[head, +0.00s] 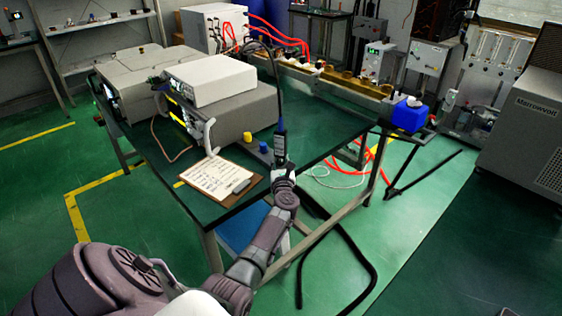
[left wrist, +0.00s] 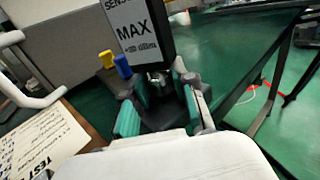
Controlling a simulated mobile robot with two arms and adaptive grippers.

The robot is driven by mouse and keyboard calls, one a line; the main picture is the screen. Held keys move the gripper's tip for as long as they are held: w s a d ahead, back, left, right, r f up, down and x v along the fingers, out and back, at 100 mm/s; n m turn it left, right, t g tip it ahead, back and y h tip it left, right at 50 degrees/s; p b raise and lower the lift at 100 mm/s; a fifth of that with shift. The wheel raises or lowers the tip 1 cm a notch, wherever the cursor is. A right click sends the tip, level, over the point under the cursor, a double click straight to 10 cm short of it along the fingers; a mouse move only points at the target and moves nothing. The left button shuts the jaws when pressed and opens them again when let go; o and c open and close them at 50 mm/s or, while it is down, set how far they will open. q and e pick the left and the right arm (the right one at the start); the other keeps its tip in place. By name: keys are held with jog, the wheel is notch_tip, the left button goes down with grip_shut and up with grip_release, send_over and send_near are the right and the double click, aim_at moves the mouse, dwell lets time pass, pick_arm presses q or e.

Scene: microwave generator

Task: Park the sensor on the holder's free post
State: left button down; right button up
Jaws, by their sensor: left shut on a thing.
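My left gripper (head: 284,180) is shut on the sensor (head: 280,146), a dark upright stick with a cable rising from its top. In the left wrist view the sensor (left wrist: 140,28) shows a white label with "MAX", and its lower end is between the teal-padded fingers of the gripper (left wrist: 158,92). A small yellow piece (head: 247,137) and a small blue piece (head: 263,148) stand just left of the sensor; they also show in the left wrist view, yellow (left wrist: 106,60) and blue (left wrist: 122,66). I cannot make out the holder or a free post clearly; the sensor and gripper hide that spot.
A clipboard (head: 215,176) lies at the front edge of the green table (head: 160,160). Grey instruments (head: 205,80) with a white handle (head: 209,135) stand behind it. A black hose (head: 345,240) lies below.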

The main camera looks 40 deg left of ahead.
pick_arm(q)
jog(key=shift+m+t+h, duration=0.4)
jog(key=shift+h, duration=0.1)
jog(key=c, duration=0.9)
grip_release()
jog(key=shift+s+d+f, duration=0.1)
jog(key=shift+s+d, duration=0.15)
jog(key=v, duration=1.1)
jog(key=shift+s+d, duration=0.1)
jog(key=shift+s, duration=0.05)
